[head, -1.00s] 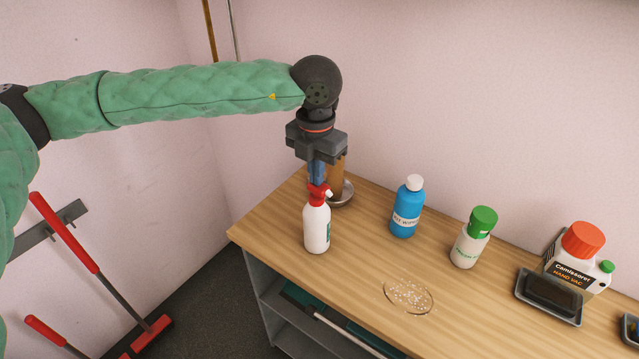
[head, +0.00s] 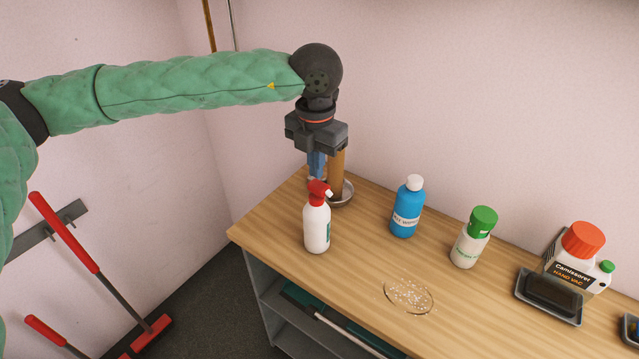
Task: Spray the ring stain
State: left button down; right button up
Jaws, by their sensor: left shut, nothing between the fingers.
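A white spray bottle with a red trigger head (head: 317,226) stands upright near the left end of the wooden bench top. The ring stain (head: 408,296) is a thin dark ring with white specks inside, on the bench toward its front edge. My left gripper (head: 317,172) points down just above and behind the spray bottle's red head. Its fingers are shut with nothing between them; their tips are partly hidden by the bottle head. My right gripper is not in view.
A brown cylinder in a metal dish (head: 345,192) stands close behind my left gripper. A blue bottle (head: 406,208), a green-capped container (head: 474,238), a hand vac jug (head: 581,256) and a black tray (head: 549,296) line the bench to the right.

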pick_arm(q)
notch_tip(320, 180, up, 6)
jog(key=shift+f+b, duration=0.15)
jog(key=shift+b, duration=0.25)
dwell(0.5)
